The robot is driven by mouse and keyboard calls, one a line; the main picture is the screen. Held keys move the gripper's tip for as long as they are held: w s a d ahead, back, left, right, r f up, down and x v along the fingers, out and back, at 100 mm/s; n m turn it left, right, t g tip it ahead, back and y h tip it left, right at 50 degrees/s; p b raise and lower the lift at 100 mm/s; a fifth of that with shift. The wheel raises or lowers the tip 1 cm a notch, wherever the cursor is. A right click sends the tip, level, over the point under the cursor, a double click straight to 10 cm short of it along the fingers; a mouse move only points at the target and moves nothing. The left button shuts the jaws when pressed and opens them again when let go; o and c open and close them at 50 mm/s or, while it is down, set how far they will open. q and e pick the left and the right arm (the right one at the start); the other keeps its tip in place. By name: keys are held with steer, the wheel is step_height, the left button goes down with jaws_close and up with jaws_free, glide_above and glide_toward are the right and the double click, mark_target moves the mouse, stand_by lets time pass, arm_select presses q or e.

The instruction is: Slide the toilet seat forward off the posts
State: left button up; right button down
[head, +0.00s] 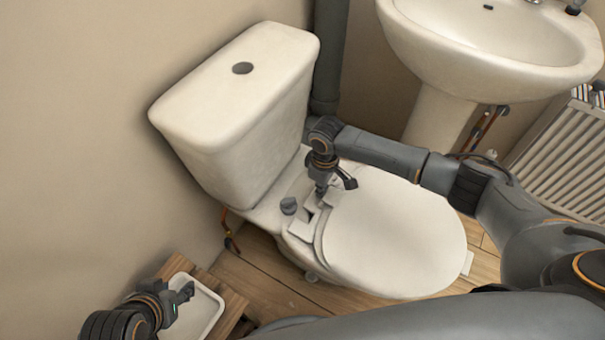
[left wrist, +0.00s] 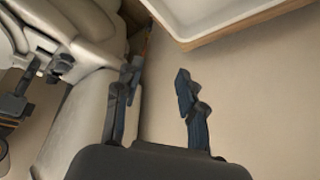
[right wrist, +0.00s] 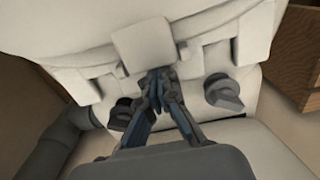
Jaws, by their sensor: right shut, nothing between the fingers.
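The white toilet seat (head: 395,235) lies flat with its lid down on the toilet bowl. In the right wrist view, its hinge side (right wrist: 65,35) has slotted brackets and a white square block (right wrist: 142,45) in the middle. Two grey posts, one (right wrist: 122,113) at left and one (right wrist: 225,92) at right, stand behind the brackets. In the head view one post (head: 288,205) looks apart from its bracket. My right gripper (right wrist: 158,76) is shut and empty, its tips close to the block; contact is unclear. My left gripper (left wrist: 157,78) is open and empty, away from the seat.
A white tray (head: 218,306) on a wooden stand (head: 238,303) is beside my left gripper. The cistern (head: 235,110) rises behind the seat. A sink (head: 480,50) and a radiator (head: 570,150) are at the right. Some wooden floor (head: 265,285) is clear beside the bowl.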

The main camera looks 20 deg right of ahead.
arm_select(q)
steer(key=s, duration=0.1)
steer(key=s+g, duration=0.1)
steer(key=s+a+g, duration=0.1)
steer(key=s, duration=0.1)
steer(key=shift+s+a+f+y+p, duration=0.1)
steer(key=shift+f+y+p, duration=0.15)
steer(key=shift+y+p, duration=0.1)
arm_select(e)
steer(key=shift+s+d, duration=0.4)
steer(key=shift+s, duration=0.05)
step_height(320, 180, up, 12)
